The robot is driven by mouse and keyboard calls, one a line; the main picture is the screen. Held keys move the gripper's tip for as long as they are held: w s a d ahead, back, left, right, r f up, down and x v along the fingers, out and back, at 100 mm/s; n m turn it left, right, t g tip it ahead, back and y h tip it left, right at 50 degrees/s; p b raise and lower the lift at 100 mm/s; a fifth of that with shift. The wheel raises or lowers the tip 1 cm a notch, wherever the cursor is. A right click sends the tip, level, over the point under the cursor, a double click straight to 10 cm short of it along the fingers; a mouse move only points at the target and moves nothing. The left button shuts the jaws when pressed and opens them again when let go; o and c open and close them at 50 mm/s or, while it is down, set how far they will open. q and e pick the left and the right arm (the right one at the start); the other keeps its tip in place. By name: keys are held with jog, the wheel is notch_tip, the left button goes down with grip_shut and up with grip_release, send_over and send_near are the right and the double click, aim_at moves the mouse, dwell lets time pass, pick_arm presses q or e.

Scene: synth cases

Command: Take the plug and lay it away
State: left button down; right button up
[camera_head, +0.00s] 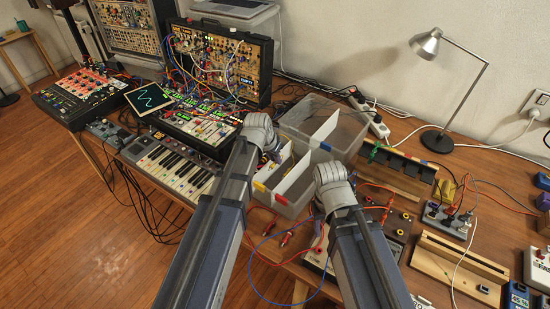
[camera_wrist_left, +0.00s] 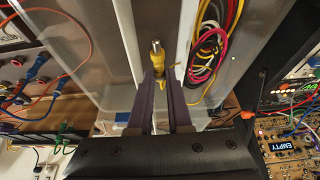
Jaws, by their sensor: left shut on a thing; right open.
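My left gripper (camera_head: 272,152) is over the clear divided bin (camera_head: 352,118) in the head view. In the left wrist view the left gripper (camera_wrist_left: 160,92) is shut on a yellow plug (camera_wrist_left: 157,63) with a metal tip. The plug shows between white dividers (camera_wrist_left: 125,40), above the bin; its height above the floor is unclear. Coiled yellow, red and black cables (camera_wrist_left: 208,52) lie in the compartment beside it. My right gripper (camera_head: 322,205) is open at the bin's right front, its fingers mostly hidden by my arm.
Synthesizer modules (camera_head: 222,62) and a keyboard (camera_head: 172,170) stand at the left. A desk lamp (camera_head: 438,138), a power strip (camera_head: 370,118) and a wooden rack (camera_head: 398,172) stand at the right. Loose red and blue cables (camera_head: 262,290) hang at the table's front edge.

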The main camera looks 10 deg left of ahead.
pick_arm(q)
jog(key=shift+f, duration=0.3)
pick_arm(e)
jog(key=shift+f, duration=0.3)
pick_arm(q)
jog(key=c, duration=0.8)
grip_release()
jog(key=shift+o, duration=0.2)
jog(key=shift+r, duration=0.15)
pick_arm(e)
jog(key=shift+r, duration=0.15)
pick_arm(q)
jog(key=p+v, duration=0.7)
jog(key=shift+s+r, duration=0.2)
jog(key=shift+r, duration=0.1)
pick_arm(e)
notch_tip(320, 180, up, 7)
